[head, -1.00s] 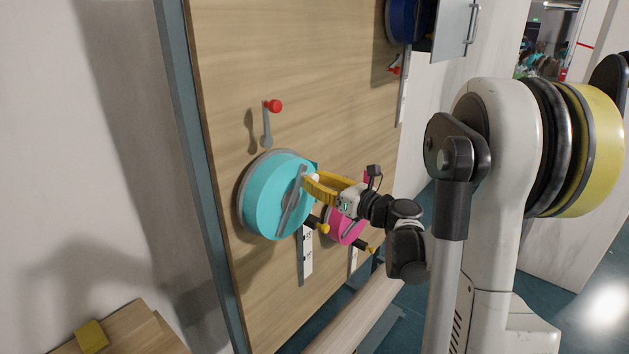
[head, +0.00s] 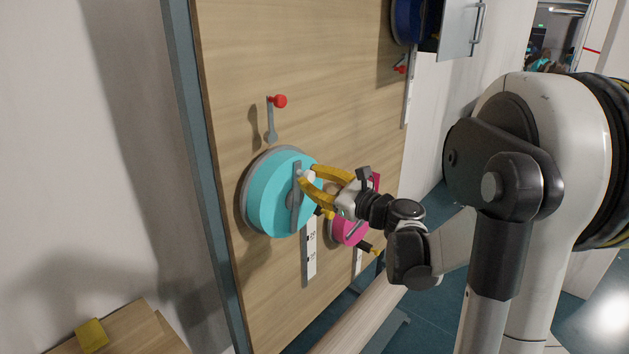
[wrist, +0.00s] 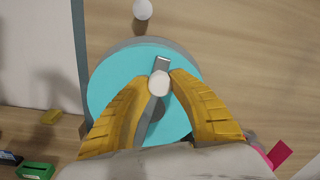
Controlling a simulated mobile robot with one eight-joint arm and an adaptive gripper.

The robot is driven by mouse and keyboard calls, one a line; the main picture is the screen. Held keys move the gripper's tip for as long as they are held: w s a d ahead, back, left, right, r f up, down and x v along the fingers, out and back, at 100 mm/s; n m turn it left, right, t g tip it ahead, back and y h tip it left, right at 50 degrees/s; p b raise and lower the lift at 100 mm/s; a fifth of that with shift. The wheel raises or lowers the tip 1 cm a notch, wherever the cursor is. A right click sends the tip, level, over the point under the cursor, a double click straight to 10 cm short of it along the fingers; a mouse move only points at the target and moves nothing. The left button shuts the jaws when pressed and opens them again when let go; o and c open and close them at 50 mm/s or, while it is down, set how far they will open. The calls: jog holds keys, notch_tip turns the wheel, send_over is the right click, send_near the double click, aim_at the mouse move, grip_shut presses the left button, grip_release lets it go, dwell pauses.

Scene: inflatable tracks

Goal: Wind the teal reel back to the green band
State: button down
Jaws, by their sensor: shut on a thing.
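The teal reel (head: 268,205) is mounted on the upright wooden board, and it fills the middle of the wrist view (wrist: 110,80). A grey crank bar (head: 296,212) crosses its face, with a pale knob (wrist: 159,82) at the bar's upper end. My gripper (head: 304,179) has its yellow fingers on either side of this knob, shut on it. A white scale strip (head: 311,248) with dark marks runs down below the reel. I cannot make out a green band on it; the gripper and reel hide its upper part.
A red-knobbed lever (head: 272,120) stands above the reel. A pink reel (head: 348,230) sits close by at lower right, partly behind my wrist. A blue reel (head: 407,22) and a grey door panel (head: 462,28) are at upper right.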

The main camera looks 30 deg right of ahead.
jog(key=shift+s+a+n, duration=0.1)
jog(key=shift+a+n, duration=0.15)
jog(key=shift+n, duration=0.05)
jog(key=c, duration=1.1)
grip_release()
jog(key=v, duration=1.2)
jog(key=shift+f, duration=0.1)
